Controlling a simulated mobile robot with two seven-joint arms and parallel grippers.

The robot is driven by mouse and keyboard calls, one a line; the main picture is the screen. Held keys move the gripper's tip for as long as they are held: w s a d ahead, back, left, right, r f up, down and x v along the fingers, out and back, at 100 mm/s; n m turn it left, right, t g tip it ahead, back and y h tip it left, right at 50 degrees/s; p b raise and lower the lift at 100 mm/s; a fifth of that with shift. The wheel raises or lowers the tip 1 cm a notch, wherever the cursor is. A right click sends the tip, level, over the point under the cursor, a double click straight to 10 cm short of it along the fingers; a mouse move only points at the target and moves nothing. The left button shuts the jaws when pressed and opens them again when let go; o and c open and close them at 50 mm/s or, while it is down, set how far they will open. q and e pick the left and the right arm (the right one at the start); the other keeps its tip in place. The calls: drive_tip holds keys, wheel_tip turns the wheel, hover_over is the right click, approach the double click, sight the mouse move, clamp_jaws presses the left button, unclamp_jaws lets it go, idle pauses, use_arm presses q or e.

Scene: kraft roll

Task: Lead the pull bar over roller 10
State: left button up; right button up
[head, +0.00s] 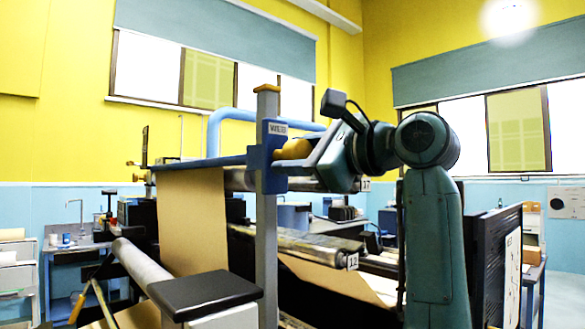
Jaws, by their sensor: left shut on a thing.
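The blue pull bar (205,162) runs level across the middle of the head view, with brown kraft paper (192,220) hanging from it. My left gripper (296,152) is at the bar's right end, shut around an orange-yellow grip (291,150) beside a blue block. The far fingertip is hard to see. A metal roller (240,180) lies just behind and below the bar; the label at its right end is too small to read surely. A lower roller (300,245) bears the label 12. I cannot read a label 10 anywhere. My right gripper is out of view.
A grey upright post (267,230) with an orange top stands in front of the rollers, close to my left gripper. A pale roller (140,265) and a black-topped box (205,292) are at lower left. A dark side panel (488,260) stands right. Space above the bar looks clear.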

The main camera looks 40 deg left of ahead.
use_arm(q)
drive_tip(key=shift+w+r, duration=0.35)
drive_tip(key=shift+r, duration=0.5)
drive_tip(key=w, duration=0.1)
drive_tip(key=w+r, duration=0.1)
drive_tip(key=w, duration=0.3)
drive_tip(key=shift+w+d+r, duration=0.15)
drive_tip(key=shift+d, duration=0.1)
drive_tip(key=shift+w, duration=0.1)
drive_tip(key=shift+w+d+f, duration=0.1)
drive_tip(key=shift+w+f, duration=0.7)
drive_tip(key=shift+w, duration=0.25)
drive_tip(key=shift+w+d+f, duration=0.1)
drive_tip(key=shift+w+f, duration=0.65)
drive_tip(key=shift+w, duration=0.25)
